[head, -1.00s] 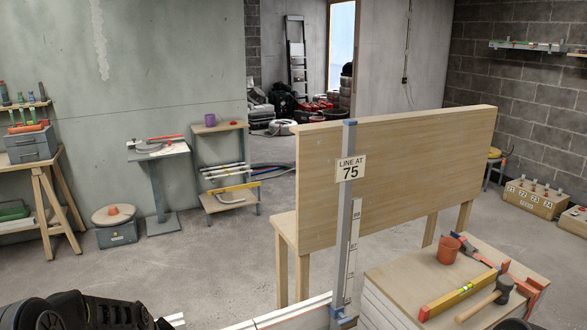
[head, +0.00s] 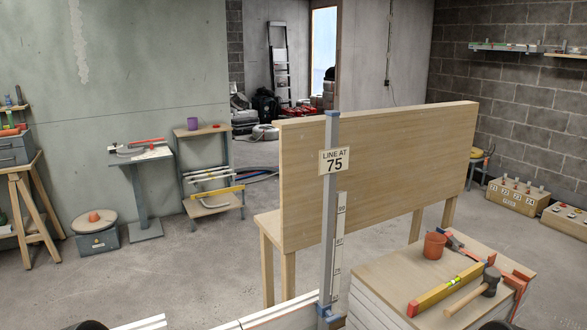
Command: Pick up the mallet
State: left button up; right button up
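The mallet lies on a pale wooden box top (head: 385,268) at the lower right of the head view. It has a dark grey head (head: 491,281) and a light wooden handle (head: 464,300) pointing towards the lower left. A yellow spirit level (head: 447,291) lies just behind the handle. Neither gripper's fingers can be made out. Only a dark edge, likely part of my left arm, shows at the bottom left, and a small dark shape shows at the bottom right.
A terracotta cup (head: 434,246) and red-ended tools (head: 515,285) share the box top. A grey upright post (head: 330,215) with a "LINE AT 75" sign (head: 334,161) stands left of it, before a tall wooden board (head: 390,165). Open concrete floor (head: 170,270) lies left.

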aim_at(492, 276)
jog(key=u, duration=1.15)
jog(key=z, duration=2.35)
jog(key=i+l+u, duration=0.55)
jog(key=i+l, duration=0.15)
jog(key=i+l+u, duration=0.3)
jog(key=l, duration=0.15)
jog(key=i+l+u, duration=0.3)
jog(key=l, duration=0.2)
jog(key=k+j, duration=0.05)
